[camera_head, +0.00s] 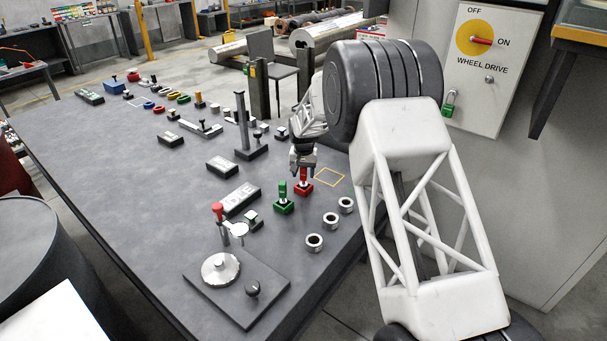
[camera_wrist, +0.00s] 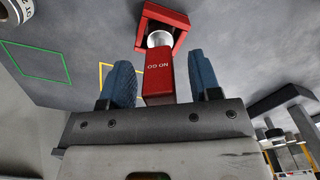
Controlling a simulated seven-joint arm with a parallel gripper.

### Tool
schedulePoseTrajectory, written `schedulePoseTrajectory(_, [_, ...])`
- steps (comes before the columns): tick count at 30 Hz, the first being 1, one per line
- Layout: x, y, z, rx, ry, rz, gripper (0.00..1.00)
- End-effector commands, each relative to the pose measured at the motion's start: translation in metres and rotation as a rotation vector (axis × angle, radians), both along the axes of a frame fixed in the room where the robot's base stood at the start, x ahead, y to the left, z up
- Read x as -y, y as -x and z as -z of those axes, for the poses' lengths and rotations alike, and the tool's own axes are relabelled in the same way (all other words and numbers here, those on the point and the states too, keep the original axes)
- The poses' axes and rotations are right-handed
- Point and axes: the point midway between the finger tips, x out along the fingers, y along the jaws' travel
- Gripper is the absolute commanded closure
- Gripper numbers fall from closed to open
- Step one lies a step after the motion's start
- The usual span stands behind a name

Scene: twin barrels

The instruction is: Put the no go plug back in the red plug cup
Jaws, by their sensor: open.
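The no go plug has a red handle (camera_wrist: 159,78) marked "NO GO" and a silver body (camera_wrist: 160,39). It stands upright at the red plug cup (camera_head: 304,190), with its silver end in or at the cup opening; how deep it sits I cannot tell. The red cup's square rim also shows in the wrist view (camera_wrist: 165,15). In the head view the red handle (camera_head: 303,175) is just below my gripper (camera_head: 302,160). In the wrist view my blue-padded fingers are open on either side of the handle, with a gap on both sides.
A green plug (camera_head: 282,188) stands in a green cup (camera_head: 283,207) close to the left. Several metal rings, one nearest the front (camera_head: 314,242), lie along the right. A yellow outlined square (camera_head: 329,177) on the table is empty. A tall post (camera_head: 241,120) on a block stands behind left.

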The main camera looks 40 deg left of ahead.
Motion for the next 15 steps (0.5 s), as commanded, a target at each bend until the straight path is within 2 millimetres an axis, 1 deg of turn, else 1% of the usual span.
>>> schedulePoseTrajectory(15, [0.0,0.0,-0.061,0.001,-0.002,0.0,0.43])
